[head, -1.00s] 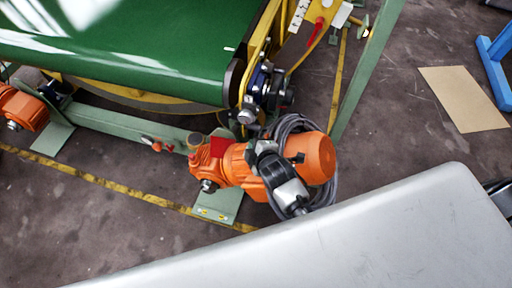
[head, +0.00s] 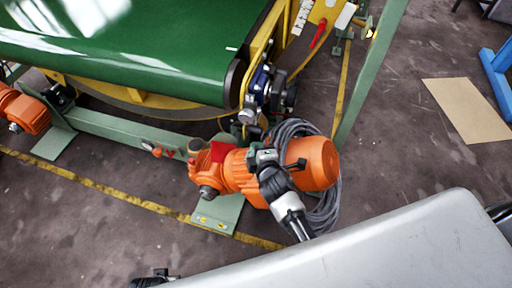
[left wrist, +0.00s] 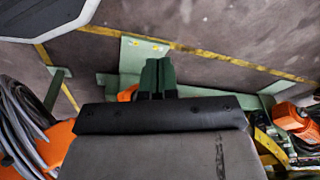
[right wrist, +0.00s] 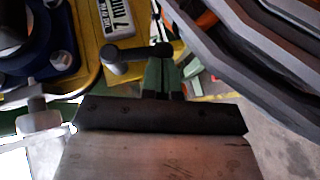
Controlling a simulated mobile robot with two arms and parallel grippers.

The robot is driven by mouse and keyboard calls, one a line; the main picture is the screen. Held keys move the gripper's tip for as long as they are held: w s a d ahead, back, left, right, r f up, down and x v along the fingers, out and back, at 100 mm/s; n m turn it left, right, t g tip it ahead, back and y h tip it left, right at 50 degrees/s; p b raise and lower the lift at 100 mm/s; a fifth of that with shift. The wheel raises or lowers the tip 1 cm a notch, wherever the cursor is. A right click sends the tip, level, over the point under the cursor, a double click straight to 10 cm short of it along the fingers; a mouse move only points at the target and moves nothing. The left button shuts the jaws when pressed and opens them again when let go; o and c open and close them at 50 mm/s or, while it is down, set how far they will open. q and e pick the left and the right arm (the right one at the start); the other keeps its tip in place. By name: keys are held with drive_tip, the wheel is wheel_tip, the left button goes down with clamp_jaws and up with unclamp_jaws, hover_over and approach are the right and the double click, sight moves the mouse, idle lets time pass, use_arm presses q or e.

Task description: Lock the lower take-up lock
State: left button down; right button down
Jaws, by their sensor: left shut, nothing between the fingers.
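My right gripper (head: 262,155) is above the orange motor in the head view, close to the conveyor frame. In the right wrist view its green fingers (right wrist: 163,72) are close together, with a lever (right wrist: 125,62) and its black knob (right wrist: 163,49) just past the tips. The lever stands out from a yellow plate beside a blue housing. I cannot tell whether the fingers touch the knob, or whether this lever is the lower take-up lock. My left gripper's green fingers (left wrist: 157,75) are shut and empty in the left wrist view.
The orange motor (head: 318,160) with grey coiled cable (head: 328,215) lies under my right arm. The green conveyor belt (head: 130,45) fills the upper left. A red lever (head: 319,33) is on the yellow frame. Open floor lies to the right, with a cardboard sheet (head: 466,108).

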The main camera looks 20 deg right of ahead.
use_arm(q)
drive_tip(key=shift+s+f, duration=0.1)
drive_tip(key=shift+f, duration=0.15)
use_arm(e)
drive_tip(key=shift+w+d+f, duration=0.15)
drive_tip(key=shift+w+f, duration=0.05)
use_arm(q)
drive_tip(key=shift+s+f, duration=0.15)
drive_tip(key=shift+f, duration=0.05)
use_arm(e)
drive_tip(key=shift+f, duration=0.1)
use_arm(q)
drive_tip(key=shift+a+r, duration=0.1)
